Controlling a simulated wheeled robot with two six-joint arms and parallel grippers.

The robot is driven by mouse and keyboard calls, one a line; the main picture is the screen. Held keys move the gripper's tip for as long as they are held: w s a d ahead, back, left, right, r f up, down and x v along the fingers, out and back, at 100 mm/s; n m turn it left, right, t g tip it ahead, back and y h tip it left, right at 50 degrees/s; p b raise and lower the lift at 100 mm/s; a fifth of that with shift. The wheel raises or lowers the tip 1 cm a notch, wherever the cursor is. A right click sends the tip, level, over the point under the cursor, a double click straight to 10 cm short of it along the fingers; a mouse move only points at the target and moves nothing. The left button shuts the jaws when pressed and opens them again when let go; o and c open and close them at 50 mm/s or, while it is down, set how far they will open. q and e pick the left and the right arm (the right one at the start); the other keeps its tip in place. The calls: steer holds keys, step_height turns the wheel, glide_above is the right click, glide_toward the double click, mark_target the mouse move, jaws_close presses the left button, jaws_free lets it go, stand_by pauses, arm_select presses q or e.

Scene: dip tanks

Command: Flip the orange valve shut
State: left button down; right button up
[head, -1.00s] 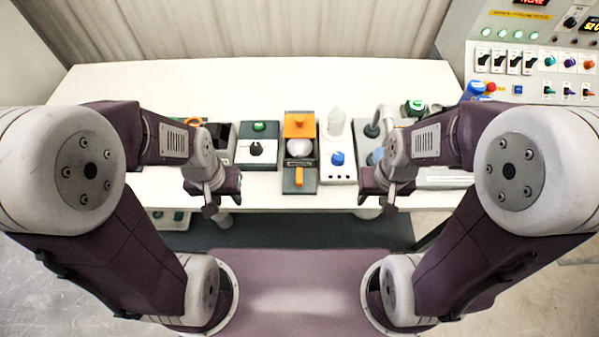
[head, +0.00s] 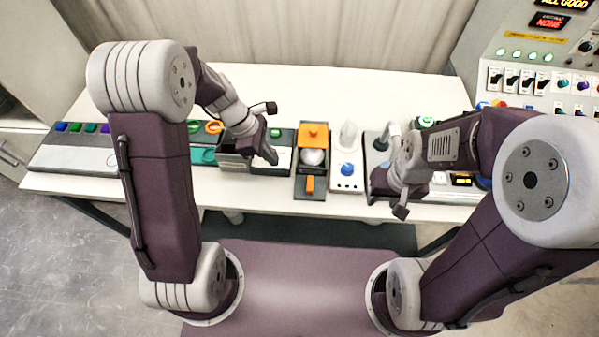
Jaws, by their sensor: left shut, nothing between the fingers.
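A small orange lever (head: 310,184), which looks like the orange valve, stands on the dark front part of the middle unit on the white table. It points along the unit, toward the table's front edge, and is fully visible. My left gripper (head: 270,154) is shut and empty. It hangs over the unit just left of the middle one, to the left of the lever and apart from it. My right gripper (head: 400,210) hangs near the table's front edge, right of the lever. Its fingers are too small and dark to tell whether they are open.
An orange block (head: 314,133) and a pale ball (head: 313,157) sit behind the lever. A white unit with a blue knob (head: 347,169) stands close on its right. A grey button panel (head: 77,157) lies at far left. A control console (head: 540,60) stands at right.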

mark_target(310, 185)
arm_select(q)
steer(key=b+x, duration=0.1)
steer(key=x, duration=0.9)
steer(key=d, duration=0.3)
steer(key=shift+d+p, duration=0.2)
steer(key=shift+p, duration=0.2)
steer(key=shift+d, duration=0.35)
steer(key=shift+w, duration=0.1)
steer(key=shift+p, duration=0.3)
steer(key=shift+w+m, duration=0.1)
steer(key=shift+m, duration=0.3)
